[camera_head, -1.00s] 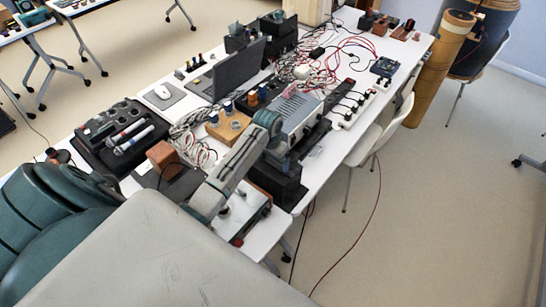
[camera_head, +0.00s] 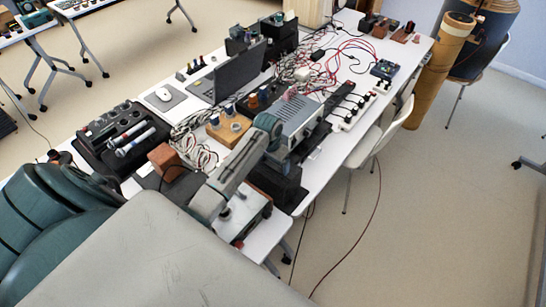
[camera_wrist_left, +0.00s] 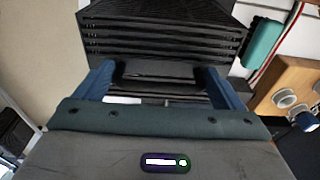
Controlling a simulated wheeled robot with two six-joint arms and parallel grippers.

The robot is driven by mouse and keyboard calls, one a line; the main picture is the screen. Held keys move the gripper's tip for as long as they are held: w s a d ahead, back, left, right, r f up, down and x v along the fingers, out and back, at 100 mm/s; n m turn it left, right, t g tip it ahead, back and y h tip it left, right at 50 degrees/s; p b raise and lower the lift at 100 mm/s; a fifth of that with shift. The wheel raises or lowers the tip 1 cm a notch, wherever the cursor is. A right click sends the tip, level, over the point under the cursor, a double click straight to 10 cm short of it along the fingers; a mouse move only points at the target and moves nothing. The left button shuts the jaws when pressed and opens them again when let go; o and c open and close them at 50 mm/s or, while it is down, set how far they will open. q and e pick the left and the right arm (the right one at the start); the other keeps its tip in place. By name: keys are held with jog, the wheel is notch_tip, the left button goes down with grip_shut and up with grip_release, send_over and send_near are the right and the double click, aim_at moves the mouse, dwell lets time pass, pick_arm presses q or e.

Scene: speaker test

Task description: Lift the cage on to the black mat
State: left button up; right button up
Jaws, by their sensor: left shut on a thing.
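The cage (camera_wrist_left: 160,30) is a black slatted box in the left wrist view, right in front of my left gripper (camera_wrist_left: 160,85). Its blue fingers stand on either side of a black bar on the cage and are shut on it. In the head view my left gripper (camera_head: 277,155) points down at the dark cage (camera_head: 277,187) near the table's front edge; the fingertips are mostly hidden there. A dark flat patch (camera_head: 184,184), possibly the black mat, lies left of my forearm, partly covered. My right gripper is not in view.
A grey metal box (camera_head: 303,113) stands just behind my gripper. A wooden block with knobs (camera_head: 228,129) and tangled cables (camera_head: 195,150) lie to the left. A brown block (camera_head: 163,158) and a black tray (camera_head: 120,135) are further left. A power strip (camera_head: 352,110) lies right.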

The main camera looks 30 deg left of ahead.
pick_arm(q)
jog(key=shift+f, duration=0.3)
jog(key=o, duration=1.2)
jog(key=shift+o, duration=0.2)
notch_tip(320, 180, up, 11)
jog(key=s+b, duration=0.1)
jog(key=b, duration=0.2)
jog(key=shift+s+f, duration=0.15)
jog(key=shift+s, duration=0.05)
